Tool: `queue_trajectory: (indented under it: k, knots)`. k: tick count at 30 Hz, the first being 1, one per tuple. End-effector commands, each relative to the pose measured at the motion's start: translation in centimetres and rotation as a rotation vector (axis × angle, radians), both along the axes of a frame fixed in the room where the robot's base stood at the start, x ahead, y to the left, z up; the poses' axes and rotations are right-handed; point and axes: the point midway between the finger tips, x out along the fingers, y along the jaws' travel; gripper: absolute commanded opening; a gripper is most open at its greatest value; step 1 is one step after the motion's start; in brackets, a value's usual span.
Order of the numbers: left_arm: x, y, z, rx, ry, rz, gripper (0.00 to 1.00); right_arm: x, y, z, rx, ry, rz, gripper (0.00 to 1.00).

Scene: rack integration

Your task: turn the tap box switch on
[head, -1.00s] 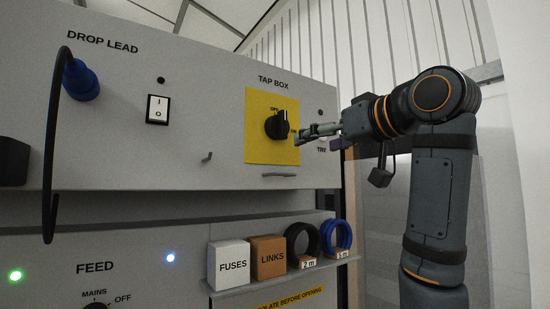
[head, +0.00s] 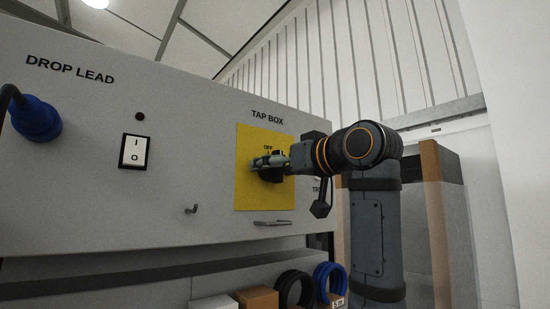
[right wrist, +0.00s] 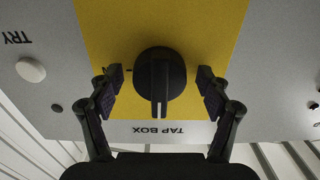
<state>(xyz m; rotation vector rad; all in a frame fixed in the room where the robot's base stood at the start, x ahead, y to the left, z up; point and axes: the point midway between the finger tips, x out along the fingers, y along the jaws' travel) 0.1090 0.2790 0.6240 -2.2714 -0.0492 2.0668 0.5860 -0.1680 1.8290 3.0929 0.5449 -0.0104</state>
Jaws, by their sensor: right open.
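The tap box switch (right wrist: 160,82) is a black round rotary knob with a raised grip bar, on a yellow plate (head: 250,190) under the label TAP BOX. In the head view, my right gripper (head: 268,163) is at the knob and hides most of it; the word OFF shows just above. In the right wrist view, my right gripper (right wrist: 160,84) is open, with one finger on each side of the knob and a visible gap on both sides. The knob's bar lies along the picture's vertical there. My left gripper is not in view.
On the same panel are a black-and-white rocker switch (head: 134,151), a blue connector (head: 36,118) with a black cable, a small hook (head: 191,209) and a handle (head: 272,222). A white button (right wrist: 31,70) marked TRY sits beside the yellow plate. Boxes and cable coils stand below.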

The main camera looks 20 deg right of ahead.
Motion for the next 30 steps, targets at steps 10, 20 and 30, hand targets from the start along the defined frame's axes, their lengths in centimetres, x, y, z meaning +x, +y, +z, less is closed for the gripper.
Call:
queue_trajectory:
  k: [10, 20, 30]
  knots:
    - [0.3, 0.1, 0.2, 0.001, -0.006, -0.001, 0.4, 0.2, 0.1, 0.0, 0.001, -0.002, 0.0, 0.71]
    - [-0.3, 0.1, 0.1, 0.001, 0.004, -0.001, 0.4, 0.2, 0.1, 0.0, 0.0, -0.001, 0.0, 0.26]
    - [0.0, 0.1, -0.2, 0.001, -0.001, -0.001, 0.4, 0.2, 0.1, -0.1, 0.043, 0.016, 0.0, 0.23]
